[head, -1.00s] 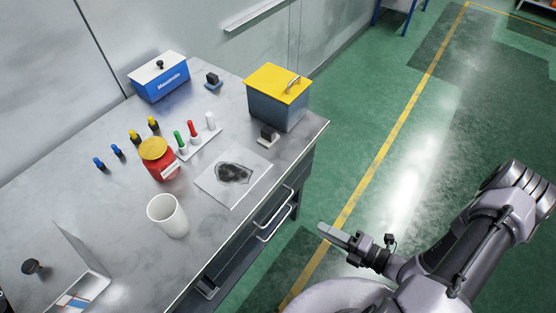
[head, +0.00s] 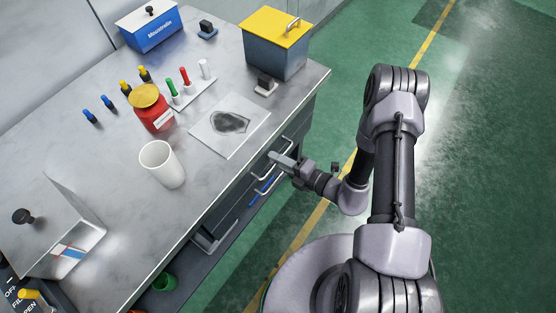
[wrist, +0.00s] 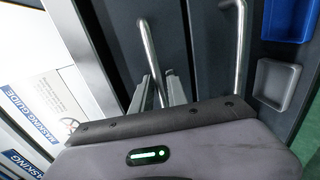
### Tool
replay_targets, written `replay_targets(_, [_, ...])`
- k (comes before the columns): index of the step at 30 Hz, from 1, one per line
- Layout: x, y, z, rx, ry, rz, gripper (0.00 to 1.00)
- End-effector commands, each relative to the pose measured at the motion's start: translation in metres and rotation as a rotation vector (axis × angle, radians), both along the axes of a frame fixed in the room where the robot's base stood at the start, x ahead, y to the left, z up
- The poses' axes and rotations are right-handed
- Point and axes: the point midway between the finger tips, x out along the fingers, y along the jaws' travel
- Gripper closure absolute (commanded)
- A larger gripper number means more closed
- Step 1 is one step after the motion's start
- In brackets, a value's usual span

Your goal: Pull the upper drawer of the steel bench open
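The steel bench (head: 205,178) fills the left of the head view, with two drawers on its front. The upper drawer (wrist: 117,35) has a dark front and looks shut. Its bar handle (wrist: 148,45) shows in the wrist view, and the lower drawer's handle (wrist: 240,50) is to the right of it. My gripper (wrist: 157,88) is open at the upper handle, one finger on each side of the bar. I cannot tell whether the fingers touch it. In the head view my gripper (head: 276,157) covers part of the handle.
A yellow-lidded box (head: 276,50) stands near the bench corner. A white cup (head: 161,164), a red jar (head: 150,109) and a sheet (head: 228,124) lie further in on the top. Blue (wrist: 289,18) and grey (wrist: 276,84) bins sit below the drawers. Green floor at right is free.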

Motion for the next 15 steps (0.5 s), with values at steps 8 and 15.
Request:
replay_targets(8, [0.0,-0.0005,0.0003,0.0,0.0,0.0,1.0])
replay_targets(15, [0.0,-0.0005,0.0003,0.0,0.0,0.0,1.0])
